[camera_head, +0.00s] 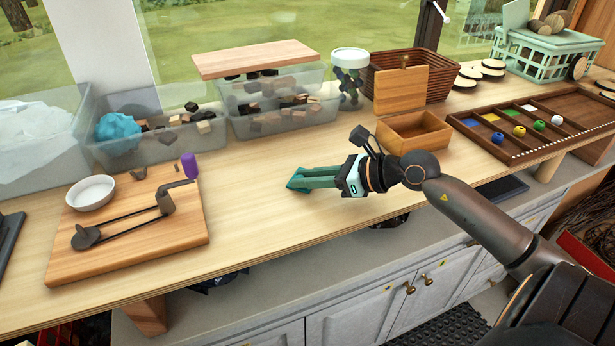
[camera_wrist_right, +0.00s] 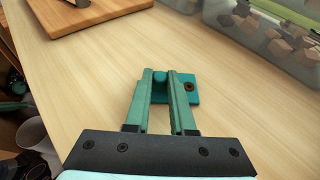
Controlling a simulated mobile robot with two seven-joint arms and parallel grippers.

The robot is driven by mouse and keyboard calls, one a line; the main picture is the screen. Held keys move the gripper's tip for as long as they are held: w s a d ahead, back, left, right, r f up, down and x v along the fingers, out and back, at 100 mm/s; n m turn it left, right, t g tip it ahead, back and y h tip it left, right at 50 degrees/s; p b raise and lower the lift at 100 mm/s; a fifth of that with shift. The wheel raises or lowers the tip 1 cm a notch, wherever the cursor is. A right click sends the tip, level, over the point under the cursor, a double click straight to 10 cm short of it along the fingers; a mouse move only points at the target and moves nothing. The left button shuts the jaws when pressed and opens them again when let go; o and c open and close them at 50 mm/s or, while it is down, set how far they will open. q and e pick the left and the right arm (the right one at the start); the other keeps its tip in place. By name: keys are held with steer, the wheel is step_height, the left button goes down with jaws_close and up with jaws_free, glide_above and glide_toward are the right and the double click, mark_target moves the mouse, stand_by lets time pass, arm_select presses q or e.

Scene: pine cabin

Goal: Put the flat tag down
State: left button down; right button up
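The flat tag (camera_wrist_right: 190,87) is a small teal plate with a dark round hole, at the fingertips of my right gripper (camera_wrist_right: 160,88) in the wrist view. A rounded teal part sits in the narrow gap between the two green fingers, which appear shut on it. The plate reaches out past the right-hand finger. In the head view my right gripper (camera_head: 298,178) is low over the bare middle of the bench, with the teal tag partly hidden at its tips. Whether the tag touches the wood I cannot tell. My left gripper is not in view.
The bench top (camera_head: 265,225) is clear around the gripper. A cutting board (camera_head: 150,250) with a white bowl (camera_head: 91,192) lies left. Clear bins (camera_head: 290,118) stand behind, an open wooden box (camera_head: 413,135) behind right, and a compartment tray (camera_head: 545,125) further right.

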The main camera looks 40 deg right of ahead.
steer(key=o, duration=0.4)
steer(key=shift+r, duration=0.1)
